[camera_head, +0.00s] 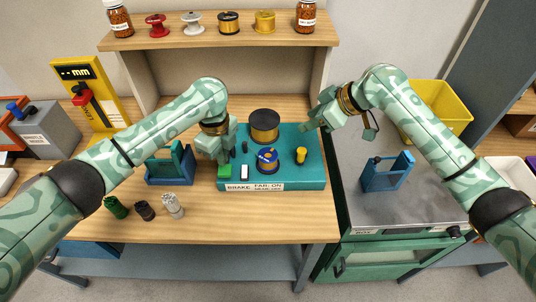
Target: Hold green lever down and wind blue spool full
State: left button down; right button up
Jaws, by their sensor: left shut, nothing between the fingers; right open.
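The teal winding machine (305,178) sits on the wooden bench, with a label reading "BRAKE FAR:ON" on its front edge. On it are the blue spool (267,156) with some yellow-gold winding near its base, a larger black-topped gold spool (264,122) behind it, and a yellow knob (301,155) to the right. The green lever (225,171) is at the machine's left front. My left gripper (223,160) is shut and empty, right above the lever; I cannot tell if it touches. My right gripper (314,127) is open and empty, above the machine's back right corner.
Another blue holder (388,172) stands on the grey top at right. A yellow bin (437,106) is behind it. A shelf (180,39) with spools and jars is at the back.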

pick_arm(q)
notch_tip(320, 180, up, 4)
jog(key=p, duration=0.4)
jog(key=shift+r+p, duration=0.1)
jog(key=shift+p, duration=0.2)
pick_arm(e)
notch_tip(320, 180, up, 6)
jog(key=shift+s, duration=0.1)
